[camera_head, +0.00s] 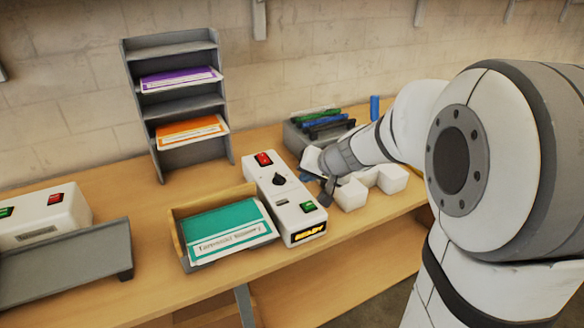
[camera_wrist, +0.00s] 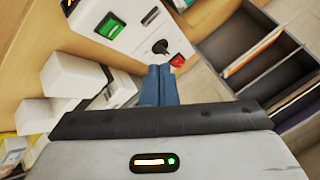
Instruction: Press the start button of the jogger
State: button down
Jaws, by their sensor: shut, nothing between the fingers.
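The jogger is a white box (camera_head: 283,190) beside a wooden tray (camera_head: 178,232) holding teal sheets (camera_head: 225,228). Its green button (camera_head: 308,206) sits near the front end, above a lit READY display (camera_head: 310,232). A black knob (camera_head: 278,179) and a red switch (camera_head: 263,158) lie farther back. In the wrist view, the green button (camera_wrist: 110,26) is at upper left and the red switch (camera_wrist: 177,60) is just beyond my fingertips. My gripper (camera_head: 307,177) is shut and empty, its blue fingers (camera_wrist: 159,75) near the jogger's right side. I cannot tell whether they touch it.
White blocks (camera_head: 350,194) stand right of the jogger, close to my gripper. A grey organizer (camera_head: 297,137) with colored items is behind. A grey shelf rack (camera_head: 190,109) stands at the back. Another white machine (camera_head: 65,212) with a grey tray (camera_head: 70,262) is at left.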

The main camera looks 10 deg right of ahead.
jog(key=w, duration=0.1)
jog(key=w+d, duration=0.1)
jog(key=w+m, duration=0.1)
jog(key=shift+w+d+f+t, duration=0.1)
jog(key=shift+d+f+t, duration=0.2)
jog(key=shift+d+t, duration=0.1)
jog(key=b, duration=0.6)
send_over(311, 207)
notch_tip(311, 207, down, 8)
jog(key=shift+r, duration=0.25)
jog(key=shift+f+b, duration=0.65)
jog(key=shift+b, duration=0.2)
jog(key=shift+f+b, duration=0.2)
jog(key=shift+b, duration=0.1)
dwell(0.5)
jog(key=shift+f+b, duration=0.25)
jog(key=shift+b, duration=0.15)
